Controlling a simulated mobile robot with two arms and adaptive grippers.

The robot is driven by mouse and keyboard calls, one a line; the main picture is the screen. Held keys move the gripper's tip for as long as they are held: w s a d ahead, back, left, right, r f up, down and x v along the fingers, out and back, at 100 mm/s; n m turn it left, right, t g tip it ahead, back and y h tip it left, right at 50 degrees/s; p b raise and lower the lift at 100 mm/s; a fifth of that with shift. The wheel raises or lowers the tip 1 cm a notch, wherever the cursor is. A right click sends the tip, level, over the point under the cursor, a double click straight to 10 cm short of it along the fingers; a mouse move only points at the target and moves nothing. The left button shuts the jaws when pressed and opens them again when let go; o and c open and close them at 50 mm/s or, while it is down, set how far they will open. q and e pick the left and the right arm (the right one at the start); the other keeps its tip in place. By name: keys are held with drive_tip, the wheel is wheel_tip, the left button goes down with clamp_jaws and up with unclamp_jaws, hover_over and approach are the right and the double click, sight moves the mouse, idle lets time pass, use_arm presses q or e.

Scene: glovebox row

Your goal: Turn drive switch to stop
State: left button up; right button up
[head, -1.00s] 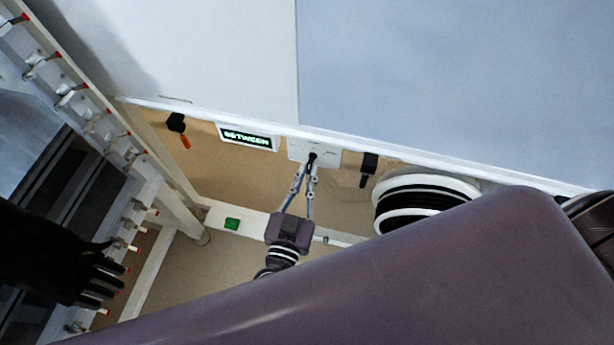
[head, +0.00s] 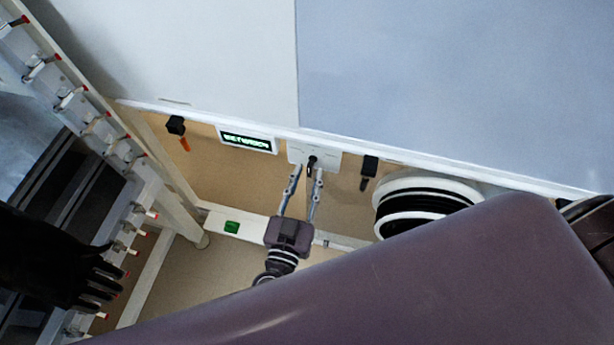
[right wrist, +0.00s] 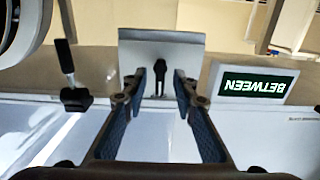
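The drive switch is a small black knob (head: 312,162) on a white plate (head: 332,157) below the edge of the pale panel. In the right wrist view the knob (right wrist: 160,76) stands between my fingers, its long part about in line with them. My right gripper (head: 308,171) is open at the knob, with a finger on either side and gaps visible in the right wrist view (right wrist: 160,84). My left gripper is not in view.
A black handle with an orange lever (head: 185,144) is left of the display. Another black handle (head: 369,168) is right of the switch, near a black-and-white ringed port (head: 425,200). A green button (head: 231,227) is lower left. A black glove (head: 60,265) hangs at the left.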

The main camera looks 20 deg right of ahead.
drive_tip(key=shift+a, duration=0.1)
drive_tip(key=v, duration=1.2)
idle(0.4)
drive_tip(key=s+d+f+n+g+y, duration=0.2)
drive_tip(key=d+f+n+g, duration=0.15)
drive_tip(key=f, duration=0.85)
drive_tip(key=s+d+f+n+g+y, duration=0.1)
drive_tip(key=d+f+n+g, duration=0.3)
drive_tip(key=f, duration=0.9)
drive_tip(key=s+d+f+n+g+y, duration=0.1)
drive_tip(key=s+d+f+g+y, duration=0.2)
drive_tip(key=s+f, duration=0.7)
drive_tip(key=s+d+f+g+y, duration=0.3)
drive_tip(key=s+d+f, duration=0.3)
drive_tip(key=s+f, duration=0.5)
drive_tip(key=shift+s+d+f+n+y, duration=0.2)
drive_tip(key=shift+f+n+y, duration=0.15)
drive_tip(key=shift+f+y, duration=0.15)
drive_tip(key=shift+g, duration=0.25)
